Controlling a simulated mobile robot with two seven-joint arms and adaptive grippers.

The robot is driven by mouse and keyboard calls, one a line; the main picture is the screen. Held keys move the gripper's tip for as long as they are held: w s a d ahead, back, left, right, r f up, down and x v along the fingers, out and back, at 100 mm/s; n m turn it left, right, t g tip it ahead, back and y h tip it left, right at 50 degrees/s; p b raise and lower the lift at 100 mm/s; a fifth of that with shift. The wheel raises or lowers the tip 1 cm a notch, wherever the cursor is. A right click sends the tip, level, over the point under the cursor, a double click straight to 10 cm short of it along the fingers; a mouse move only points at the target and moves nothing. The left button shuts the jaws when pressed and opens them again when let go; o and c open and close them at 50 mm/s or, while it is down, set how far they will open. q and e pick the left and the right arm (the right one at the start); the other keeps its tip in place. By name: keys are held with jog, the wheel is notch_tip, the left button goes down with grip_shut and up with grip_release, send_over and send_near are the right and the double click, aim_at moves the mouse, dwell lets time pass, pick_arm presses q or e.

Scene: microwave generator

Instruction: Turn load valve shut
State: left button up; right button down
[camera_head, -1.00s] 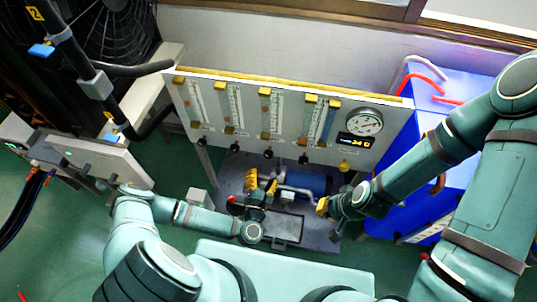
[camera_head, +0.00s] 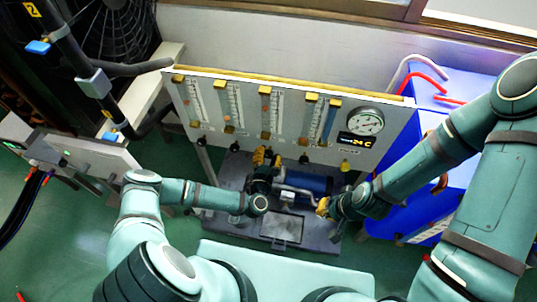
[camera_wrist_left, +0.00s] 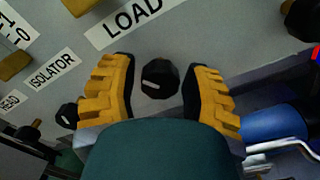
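The load valve is a black faceted knob (camera_wrist_left: 160,80) with a white mark, below the LOAD label (camera_wrist_left: 125,20) in the left wrist view. My left gripper (camera_wrist_left: 160,88) is open, with one yellow finger on each side of the knob. Gaps show between the fingers and the knob, so it is not gripped. In the head view my left gripper (camera_head: 265,158) is at the panel's lower edge and hides the knob there. My right gripper (camera_head: 322,207) is low in front of the panel, right of the left one; its opening is too small to tell.
A blue cylinder (camera_head: 308,182) lies below. A blue cabinet (camera_head: 400,195) stands right.

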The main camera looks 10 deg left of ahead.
pick_arm(q)
grip_shut()
